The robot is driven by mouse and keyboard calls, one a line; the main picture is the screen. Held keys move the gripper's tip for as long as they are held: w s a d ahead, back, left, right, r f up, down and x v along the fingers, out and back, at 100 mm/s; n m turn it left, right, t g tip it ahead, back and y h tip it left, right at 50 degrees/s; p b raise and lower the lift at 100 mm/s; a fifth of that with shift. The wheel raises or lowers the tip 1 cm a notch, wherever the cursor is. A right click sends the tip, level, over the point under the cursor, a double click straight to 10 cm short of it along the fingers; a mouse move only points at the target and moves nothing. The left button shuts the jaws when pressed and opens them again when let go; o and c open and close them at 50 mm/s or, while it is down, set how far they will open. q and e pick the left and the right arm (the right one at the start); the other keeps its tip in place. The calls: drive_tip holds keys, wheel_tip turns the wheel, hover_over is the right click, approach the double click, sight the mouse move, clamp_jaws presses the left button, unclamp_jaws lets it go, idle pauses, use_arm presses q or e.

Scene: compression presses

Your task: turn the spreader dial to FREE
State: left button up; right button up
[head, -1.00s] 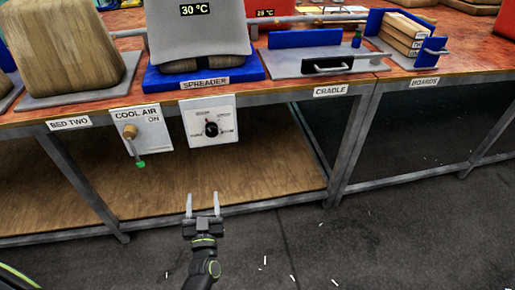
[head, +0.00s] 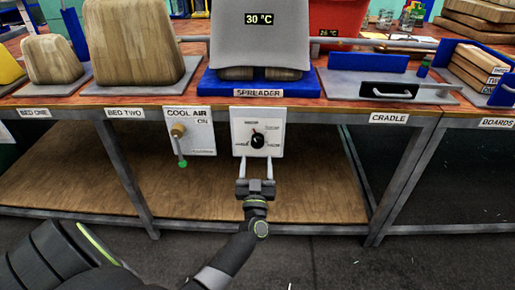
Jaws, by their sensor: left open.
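The spreader dial is a black knob (head: 257,140) on a white panel (head: 275,125) on the table's front, below the SPREADER label (head: 258,93). A small mark at the knob's top points roughly up. The words around the dial are too small to read for sure. My left gripper (head: 256,162) is open, its two fingers pointing up at the panel's lower part, just below the knob. I cannot tell whether they touch the panel. The spreader (head: 255,35) above is a grey block on a blue base, with a 30 °C display. My right gripper is not in view.
Left of the dial panel is a COOL AIR panel (head: 202,142) with a lever and green tip.

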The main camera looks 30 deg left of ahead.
sight(257, 145)
use_arm(q)
drive_tip(key=x, duration=0.4)
drive_tip(key=shift+w+a, duration=0.1)
drive_tip(key=shift+w, duration=0.1)
drive_tip(key=shift+w+a+r, duration=0.25)
drive_tip(key=shift+w+a, duration=0.1)
drive_tip(key=shift+w, duration=0.15)
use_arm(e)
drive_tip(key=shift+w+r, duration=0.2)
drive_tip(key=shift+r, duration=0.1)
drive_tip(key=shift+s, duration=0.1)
use_arm(q)
drive_tip(key=shift+c, duration=0.7)
drive_tip(key=c, duration=0.8)
drive_tip(key=shift+c, duration=0.2)
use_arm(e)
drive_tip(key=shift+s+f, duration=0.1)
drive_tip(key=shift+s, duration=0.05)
